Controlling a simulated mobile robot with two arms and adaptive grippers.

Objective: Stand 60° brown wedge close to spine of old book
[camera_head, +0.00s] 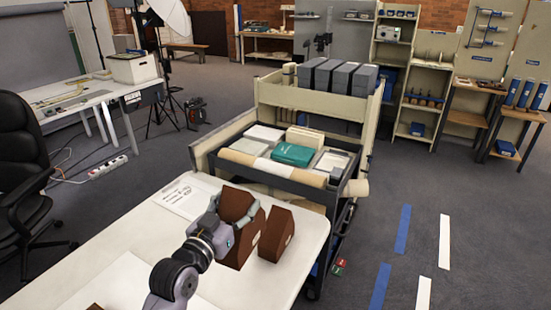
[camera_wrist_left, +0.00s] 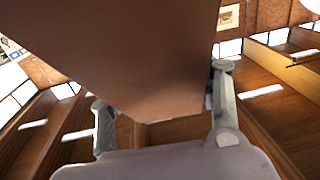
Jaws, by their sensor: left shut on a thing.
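My left gripper (camera_head: 232,213) is shut on a brown wedge (camera_head: 238,200) at the right part of the white table. The held wedge (camera_wrist_left: 150,50) fills the upper middle of the left wrist view, between the two fingers. I cannot tell whether it touches the table. A second brown wedge (camera_head: 277,234) stands just to its right, near the table's right edge. I cannot tell which wedge is the 60° one. No old book can be made out clearly; a small brown piece (camera_head: 95,306) is cut off at the bottom edge. My right gripper is not in view.
A printed sheet (camera_head: 178,198) lies on the white table (camera_head: 140,240), left of the wedges. Behind the table stands a cart with a dark tray (camera_head: 335,180) of boxes and a teal box (camera_head: 293,154). A black chair (camera_head: 20,150) is at the left.

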